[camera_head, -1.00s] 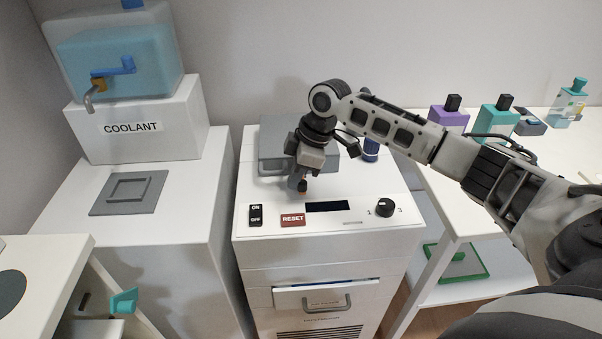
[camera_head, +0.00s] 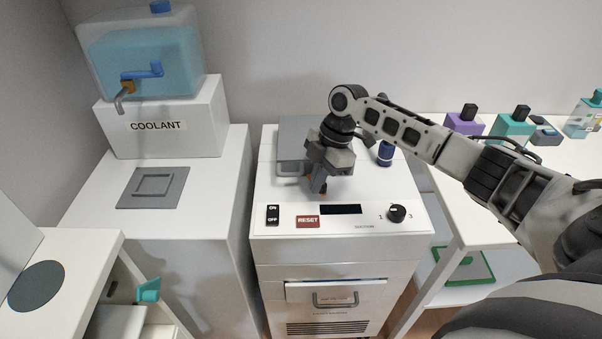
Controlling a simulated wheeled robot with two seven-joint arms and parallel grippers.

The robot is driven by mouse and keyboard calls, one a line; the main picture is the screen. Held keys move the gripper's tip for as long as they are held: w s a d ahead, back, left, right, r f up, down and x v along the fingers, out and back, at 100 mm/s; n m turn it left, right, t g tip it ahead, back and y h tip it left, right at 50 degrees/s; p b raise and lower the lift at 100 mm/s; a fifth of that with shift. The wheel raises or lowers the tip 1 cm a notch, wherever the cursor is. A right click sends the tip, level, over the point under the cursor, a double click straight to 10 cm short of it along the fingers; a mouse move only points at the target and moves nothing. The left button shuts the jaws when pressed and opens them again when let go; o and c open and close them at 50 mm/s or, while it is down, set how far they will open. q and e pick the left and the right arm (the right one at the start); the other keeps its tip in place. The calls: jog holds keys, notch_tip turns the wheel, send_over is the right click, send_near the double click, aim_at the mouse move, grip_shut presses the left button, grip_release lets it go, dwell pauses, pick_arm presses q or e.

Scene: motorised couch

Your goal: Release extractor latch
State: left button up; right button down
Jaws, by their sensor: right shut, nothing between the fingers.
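The extractor (camera_head: 268,205) is a white cabinet in the middle of the head view. Its front panel has an ON/OFF switch (camera_head: 272,215), a red RESET button (camera_head: 307,221), a dark display (camera_head: 341,209) and a knob (camera_head: 397,213). A grey lid (camera_head: 290,133) with a handle at its front left lies on its top, partly hidden by my right arm. I cannot tell which part is the latch. My right gripper (camera_head: 320,190) is shut and empty, pointing down over the top, just behind the RESET button and display. My left gripper is not in view.
A coolant tank (camera_head: 146,60) stands on a white block at the left. A dark blue bottle (camera_head: 385,153) is behind my right forearm. Purple (camera_head: 465,121) and teal (camera_head: 512,126) bottles stand on the right table. A drawer with a handle (camera_head: 335,299) is in the cabinet's lower front.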

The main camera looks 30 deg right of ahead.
jog(key=shift+s+d+n+g, duration=0.2)
jog(key=shift+d+n+g, duration=0.2)
jog(key=shift+n, duration=0.6)
jog(key=shift+d+p, duration=0.1)
jog(key=shift+p, duration=0.35)
jog(key=shift+d, duration=0.1)
jog(key=shift+w+a+b, duration=0.35)
jog(key=shift+w, duration=0.4)
